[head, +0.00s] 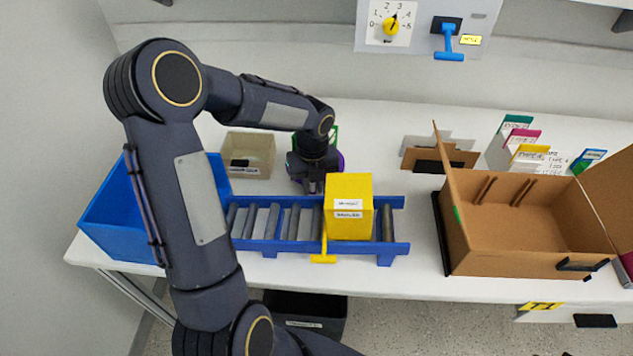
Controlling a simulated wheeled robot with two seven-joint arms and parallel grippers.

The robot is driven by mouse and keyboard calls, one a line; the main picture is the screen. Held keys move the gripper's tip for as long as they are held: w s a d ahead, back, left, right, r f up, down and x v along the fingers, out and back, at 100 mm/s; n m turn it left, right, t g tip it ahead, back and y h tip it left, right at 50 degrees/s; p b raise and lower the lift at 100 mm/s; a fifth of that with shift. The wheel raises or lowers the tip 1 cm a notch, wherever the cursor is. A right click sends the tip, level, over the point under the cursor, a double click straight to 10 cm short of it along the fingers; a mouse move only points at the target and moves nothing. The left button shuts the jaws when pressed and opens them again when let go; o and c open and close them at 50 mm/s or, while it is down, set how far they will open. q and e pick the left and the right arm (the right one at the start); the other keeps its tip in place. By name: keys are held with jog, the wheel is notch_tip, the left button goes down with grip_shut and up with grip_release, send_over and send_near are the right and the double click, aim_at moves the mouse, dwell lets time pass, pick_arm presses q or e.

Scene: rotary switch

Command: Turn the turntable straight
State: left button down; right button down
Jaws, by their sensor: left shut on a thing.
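A purple piece (340,160), which looks like the turntable, shows only at its right edge behind my left gripper, at the back of the conveyor. A green frame (334,137) stands beside it, also partly hidden. How the turntable is turned cannot be made out. My left gripper (312,187) points down in front of these parts, just left of the yellow box. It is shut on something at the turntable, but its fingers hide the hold. My right gripper is not in view.
A yellow box (349,212) stands on the blue roller conveyor (400,248), with a yellow T-handle (323,256) in front. A blue bin (115,225) is left, a beige tray (248,153) behind, an open carton (520,240) right.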

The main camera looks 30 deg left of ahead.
pick_arm(q)
jog(key=shift+w+a+r, duration=0.1)
jog(key=shift+a+r, duration=0.05)
jog(key=shift+a, duration=0.25)
jog(key=c, duration=1.4)
grip_release()
jog(key=shift+d, duration=0.1)
jog(key=shift+w+r, duration=0.1)
jog(key=shift+r, duration=0.3)
notch_tip(320, 180, up, 6)
jog(key=shift+r, duration=0.15)
jog(key=shift+s+r, duration=0.2)
jog(key=shift+r, duration=0.1)
